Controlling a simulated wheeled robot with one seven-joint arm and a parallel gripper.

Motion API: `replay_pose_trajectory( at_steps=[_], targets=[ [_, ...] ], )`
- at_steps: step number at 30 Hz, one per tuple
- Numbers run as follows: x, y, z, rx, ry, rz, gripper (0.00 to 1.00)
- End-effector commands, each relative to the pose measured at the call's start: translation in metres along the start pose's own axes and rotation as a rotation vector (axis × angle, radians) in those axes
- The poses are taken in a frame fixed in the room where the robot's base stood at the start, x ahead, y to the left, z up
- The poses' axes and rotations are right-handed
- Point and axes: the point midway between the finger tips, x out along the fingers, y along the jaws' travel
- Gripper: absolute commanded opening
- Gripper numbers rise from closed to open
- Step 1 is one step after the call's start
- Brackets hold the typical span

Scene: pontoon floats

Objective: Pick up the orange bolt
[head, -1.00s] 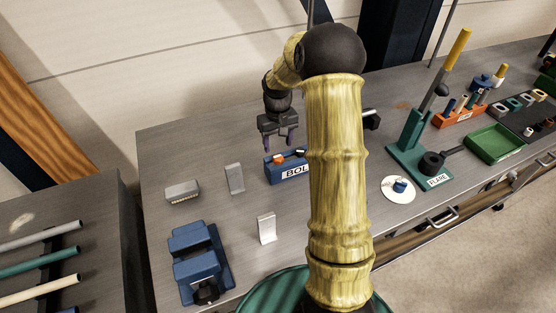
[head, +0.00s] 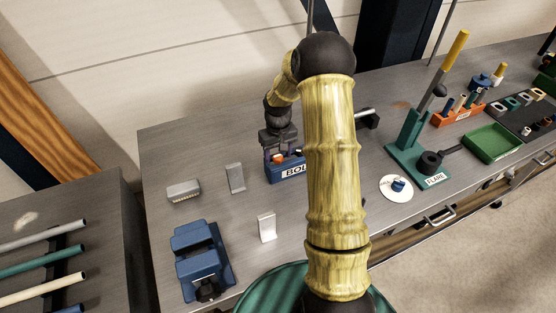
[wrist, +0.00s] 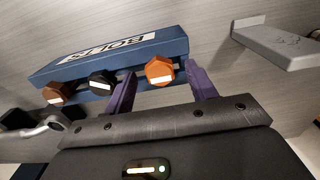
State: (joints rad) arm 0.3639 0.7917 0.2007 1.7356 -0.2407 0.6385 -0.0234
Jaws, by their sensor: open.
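The orange bolt (wrist: 160,71) stands in a blue bolt rack (wrist: 60,72) with a white label, beside a black bolt (wrist: 102,82) and a brown bolt (wrist: 57,94). In the wrist view my gripper (wrist: 160,85) is open, with one purple finger on each side of the orange bolt's hexagonal head. The left finger lies between the orange and black bolts. I cannot tell whether either finger touches the orange bolt. In the head view my gripper (head: 280,152) is over the rack (head: 291,172), and the orange bolt (head: 279,158) shows just below it.
A grey metal block (wrist: 275,45) lies right of the rack in the wrist view. A wrench (wrist: 45,128) is at the left. In the head view a blue vise (head: 201,260) and grey pieces (head: 236,178) stand left; a green flare stand (head: 407,145) stands right.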

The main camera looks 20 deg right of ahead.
Motion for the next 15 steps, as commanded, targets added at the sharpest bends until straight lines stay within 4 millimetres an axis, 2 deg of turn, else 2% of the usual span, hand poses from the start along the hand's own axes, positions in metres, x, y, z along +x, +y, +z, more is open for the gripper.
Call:
replay_pose_trajectory(
  at_steps=[6,14,15],
  targets=[
    [-0.0003,0.0000,-0.0001,0.000,0.000,0.000,0.54],
    [-0.0004,0.0000,-0.0001,0.000,0.000,0.000,0.03],
    [-0.0007,0.0000,-0.0003,0.000,0.001,0.000,0.02]
  ],
)
